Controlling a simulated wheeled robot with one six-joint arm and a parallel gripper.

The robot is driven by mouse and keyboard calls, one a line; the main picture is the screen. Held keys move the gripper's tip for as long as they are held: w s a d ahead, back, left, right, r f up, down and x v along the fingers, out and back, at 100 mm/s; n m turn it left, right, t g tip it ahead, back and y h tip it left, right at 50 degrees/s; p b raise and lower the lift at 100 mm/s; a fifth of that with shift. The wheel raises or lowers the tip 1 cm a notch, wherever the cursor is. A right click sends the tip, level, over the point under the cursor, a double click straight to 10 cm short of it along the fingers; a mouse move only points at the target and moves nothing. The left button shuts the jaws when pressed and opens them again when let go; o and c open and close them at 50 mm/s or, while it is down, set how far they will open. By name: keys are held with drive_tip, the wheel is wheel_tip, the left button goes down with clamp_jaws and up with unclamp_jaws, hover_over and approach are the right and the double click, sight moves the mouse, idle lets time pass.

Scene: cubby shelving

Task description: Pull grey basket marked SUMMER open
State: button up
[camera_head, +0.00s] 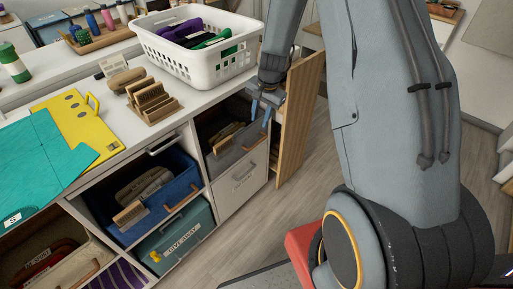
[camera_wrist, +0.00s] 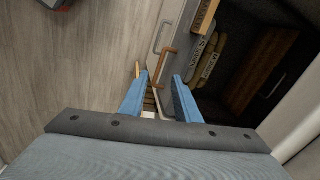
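My gripper (camera_head: 262,108) is above the basket's right side, beside the open wooden door, and looks apart from the handle. In the wrist view my gripper (camera_wrist: 158,82) has its two blue fingers spread with nothing held between them. A wooden handle (camera_wrist: 165,54) on a pale front lies just beyond the fingertips; I cannot tell for sure which front it belongs to.
The wooden door (camera_head: 299,115) stands open right of the cubby. A white front (camera_head: 243,189) is below the grey basket. A blue basket (camera_head: 184,185) and a teal bin (camera_head: 190,238) are to the left. A white crate (camera_head: 203,66) stands on the counter.

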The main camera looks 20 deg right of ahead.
drive_tip(key=shift+m, duration=0.9)
drive_tip(key=shift+w+d+f+b, duration=0.15)
drive_tip(key=shift+w+f+b, duration=0.5)
drive_tip(key=shift+f, duration=2.05)
drive_tip(key=shift+w+d+f+b, duration=0.2)
drive_tip(key=shift+w+f, duration=0.75)
drive_tip(key=shift+f, duration=1.8)
drive_tip(key=shift+w+d+f+b, duration=0.1)
drive_tip(key=shift+w+f+b, duration=0.55)
drive_tip(key=shift+f, duration=2.05)
drive_tip(key=shift+w, duration=0.15)
drive_tip(key=shift+c, duration=0.4)
clamp_jaws()
